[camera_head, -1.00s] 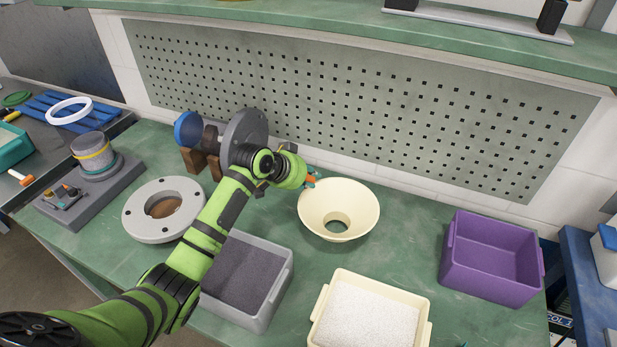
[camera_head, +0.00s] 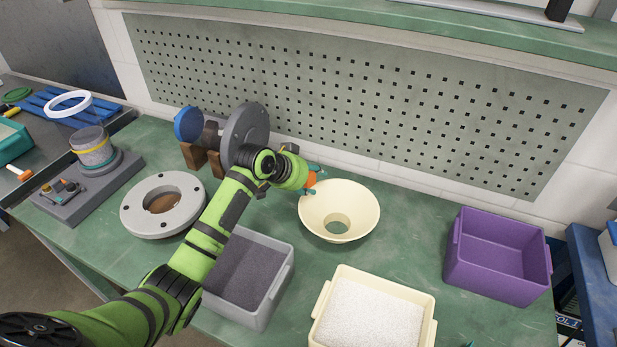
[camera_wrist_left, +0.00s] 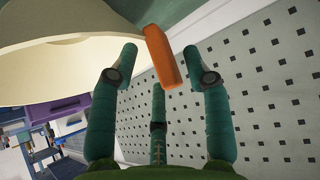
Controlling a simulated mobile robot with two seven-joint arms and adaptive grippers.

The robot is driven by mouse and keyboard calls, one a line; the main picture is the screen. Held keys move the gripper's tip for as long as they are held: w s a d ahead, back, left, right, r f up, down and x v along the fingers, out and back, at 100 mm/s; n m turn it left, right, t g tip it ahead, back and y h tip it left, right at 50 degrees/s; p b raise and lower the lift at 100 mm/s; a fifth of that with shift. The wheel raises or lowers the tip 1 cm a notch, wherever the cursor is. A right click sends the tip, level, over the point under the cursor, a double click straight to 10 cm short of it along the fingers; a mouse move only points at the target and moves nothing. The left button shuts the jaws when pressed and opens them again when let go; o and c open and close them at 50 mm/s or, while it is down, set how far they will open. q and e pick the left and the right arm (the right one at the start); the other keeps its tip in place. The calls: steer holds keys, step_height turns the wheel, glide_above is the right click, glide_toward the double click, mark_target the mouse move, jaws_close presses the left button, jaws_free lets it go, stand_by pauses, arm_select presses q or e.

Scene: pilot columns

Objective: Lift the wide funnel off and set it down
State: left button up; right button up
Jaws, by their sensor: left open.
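The wide cream funnel (camera_head: 362,213) stands right of my left arm, its wide mouth up; green shows through its central hole. What bears it is hidden. An orange tab (camera_head: 311,180) sits at its left rim. My left gripper (camera_head: 314,181) is open at this tab. In the left wrist view, the orange tab (camera_wrist_left: 162,58) lies between the spread teal fingers of the gripper (camera_wrist_left: 165,62), with gaps visible on both sides. The funnel rim (camera_wrist_left: 60,62) spans the upper left there. A tiny teal tip (camera_head: 470,344) shows at the bottom edge; I cannot tell whether it is my right gripper.
A cream tray of white grains (camera_head: 430,318) stands in front of the funnel, a grey bin of dark grains (camera_head: 287,265) front left. A purple bin (camera_head: 513,278) is at right. A grey flange ring (camera_head: 135,215) lies left. Bench between funnel and purple bin is clear.

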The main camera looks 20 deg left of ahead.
arm_select(q)
steer(key=v, duration=1.2)
steer(key=shift+r, duration=0.1)
